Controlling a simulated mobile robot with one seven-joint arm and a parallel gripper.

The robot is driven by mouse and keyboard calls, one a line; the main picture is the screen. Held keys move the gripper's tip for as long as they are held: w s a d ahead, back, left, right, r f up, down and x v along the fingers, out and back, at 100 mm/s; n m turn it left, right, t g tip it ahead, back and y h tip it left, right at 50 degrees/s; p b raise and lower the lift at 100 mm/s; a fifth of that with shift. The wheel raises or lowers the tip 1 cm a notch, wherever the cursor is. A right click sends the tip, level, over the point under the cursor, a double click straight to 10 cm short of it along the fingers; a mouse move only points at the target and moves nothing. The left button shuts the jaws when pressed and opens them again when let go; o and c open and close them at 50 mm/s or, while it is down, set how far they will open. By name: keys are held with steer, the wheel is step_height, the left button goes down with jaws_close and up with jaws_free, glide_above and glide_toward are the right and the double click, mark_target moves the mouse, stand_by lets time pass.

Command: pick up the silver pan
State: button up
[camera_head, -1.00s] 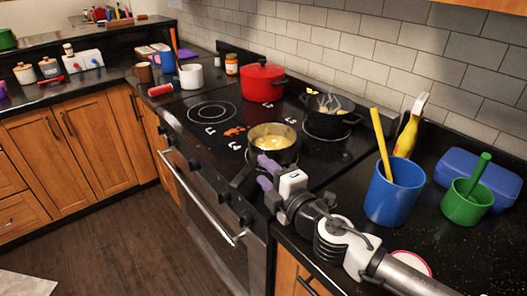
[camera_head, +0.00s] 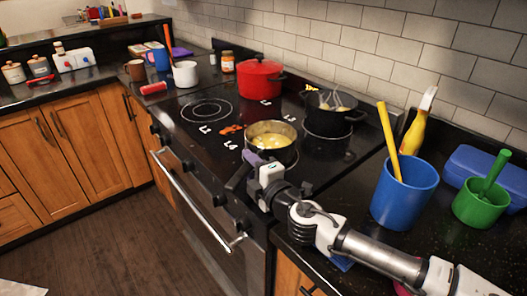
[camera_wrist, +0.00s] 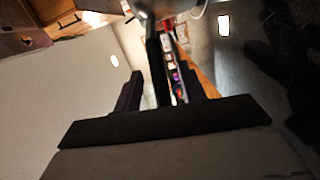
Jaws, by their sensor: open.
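The silver pan (camera_head: 285,155) sits on the stove's front right burner area with yellow food inside. Its dark handle (camera_head: 238,178) points toward the front edge of the stove. My gripper (camera_head: 252,165) is at the handle, just in front of the pan. In the wrist view, the open fingers (camera_wrist: 163,90) stand either side of a dark strip that looks like the handle (camera_wrist: 160,60). The pan's edge shows at the top of that view (camera_wrist: 180,5). Whether a finger touches the handle I cannot tell.
A red pot (camera_head: 259,82) and a black pan with a whisk (camera_head: 325,122) stand behind on the stove. A blue cup (camera_head: 400,200), a green cup (camera_head: 478,208) and a yellow bottle (camera_head: 413,135) are on the right counter. Open floor lies front left.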

steer(key=shift+w+a, duration=0.2)
steer(key=shift+w, duration=0.2)
jaws_close()
